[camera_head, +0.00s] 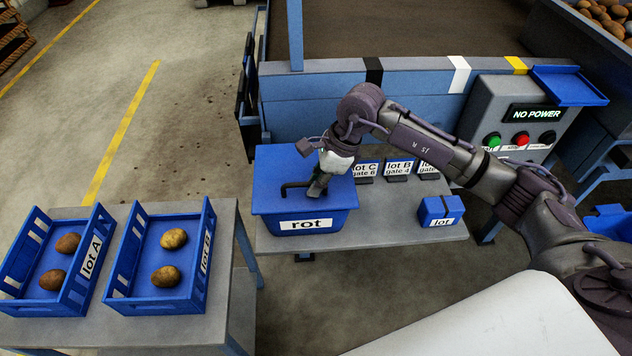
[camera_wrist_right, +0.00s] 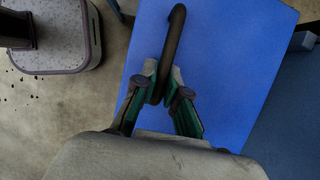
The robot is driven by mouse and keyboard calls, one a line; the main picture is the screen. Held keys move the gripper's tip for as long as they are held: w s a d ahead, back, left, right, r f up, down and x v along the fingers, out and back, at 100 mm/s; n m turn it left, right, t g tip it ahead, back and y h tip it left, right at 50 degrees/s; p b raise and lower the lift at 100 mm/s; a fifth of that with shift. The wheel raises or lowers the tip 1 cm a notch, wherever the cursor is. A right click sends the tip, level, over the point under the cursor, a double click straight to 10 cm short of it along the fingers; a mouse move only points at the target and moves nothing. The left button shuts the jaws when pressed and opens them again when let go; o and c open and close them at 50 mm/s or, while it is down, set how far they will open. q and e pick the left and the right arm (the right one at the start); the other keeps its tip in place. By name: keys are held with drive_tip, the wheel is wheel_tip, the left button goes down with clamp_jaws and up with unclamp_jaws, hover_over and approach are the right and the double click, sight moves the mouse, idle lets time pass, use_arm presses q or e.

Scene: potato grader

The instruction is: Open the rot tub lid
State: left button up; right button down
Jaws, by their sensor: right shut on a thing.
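The blue rot tub (camera_head: 305,222) stands on the grey table, with a white "rot" label on its front. Its flat blue lid (camera_head: 280,170) lies closed on top. A dark bar handle (camera_head: 294,187) rises from the lid; it also shows in the right wrist view (camera_wrist_right: 174,45). My right gripper (camera_head: 317,187) is over the lid and shut on the handle. In the right wrist view its two green-sided fingers (camera_wrist_right: 167,95) are on either side of the handle bar. My left gripper is not in view.
Crates lot A (camera_head: 98,250) and lot B (camera_head: 203,270), each holding two potatoes, stand on the left table. Lot gate cards (camera_head: 398,168) and a small blue lot box (camera_head: 440,211) are right of the tub. A control box (camera_head: 520,110) reads "NO POWER".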

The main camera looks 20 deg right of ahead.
sight(310, 78)
drive_tip(key=shift+r, duration=0.1)
drive_tip(key=shift+w+d+r+p, duration=0.1)
drive_tip(key=shift+w+r+p, duration=0.25)
drive_tip(key=shift+r, duration=0.45)
drive_tip(key=shift+w+d+r+p, duration=0.1)
drive_tip(key=shift+w+r+p, duration=0.2)
drive_tip(key=shift+r, duration=0.5)
drive_tip(key=shift+w+d+r+p, duration=0.2)
drive_tip(key=shift+w+r, duration=0.2)
drive_tip(key=shift+r, duration=0.35)
drive_tip(key=shift+w+d+r+p, duration=0.1)
drive_tip(key=shift+w+r+p, duration=0.1)
drive_tip(key=shift+w+r, duration=0.4)
drive_tip(key=shift+w+d+r+p, duration=0.1)
drive_tip(key=shift+w+d+r, duration=0.85)
drive_tip(key=shift+w, duration=1.65)
drive_tip(key=shift+w+d+r+p, duration=0.1)
drive_tip(key=shift+w+d+r, duration=0.5)
drive_tip(key=shift+w+r, duration=1.4)
drive_tip(key=shift+w+d+r+p, duration=0.1)
drive_tip(key=shift+w+d+r, duration=0.5)
drive_tip(key=shift+w, duration=2.65)
drive_tip(key=shift+d+f, duration=0.15)
drive_tip(key=shift+f, duration=0.05)
drive_tip(key=c, duration=1.4)
unclamp_jaws()
drive_tip(key=shift+o, duration=0.2)
drive_tip(key=shift+s+r, duration=0.1)
drive_tip(key=shift+s, duration=0.05)
